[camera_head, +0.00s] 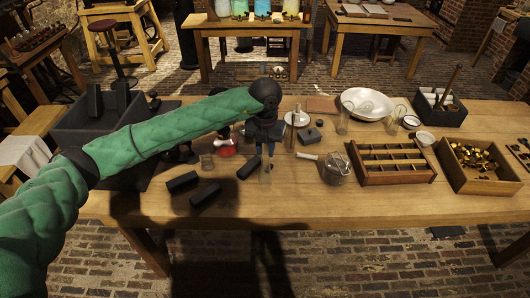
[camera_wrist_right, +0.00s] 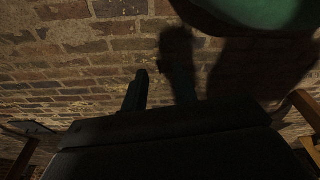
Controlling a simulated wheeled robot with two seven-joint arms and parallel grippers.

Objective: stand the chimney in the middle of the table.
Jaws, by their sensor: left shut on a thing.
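My left gripper (camera_head: 267,150) points down over the middle of the table (camera_head: 285,205), in front of the robot. It is shut on a small clear glass piece, which looks like the chimney (camera_head: 266,175). The glass hangs upright below the jaws, and its lower end is close to the tabletop; I cannot tell if it touches. In the right wrist view, a dark finger-like part (camera_wrist_right: 136,92) of my right gripper shows against brick paving. Its opening is not clear, and no table object shows there.
Black blocks (camera_head: 205,195) lie left of the glass. A small glass (camera_head: 207,162) and a red item (camera_head: 224,150) stand behind left. The front middle of the table is clear.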

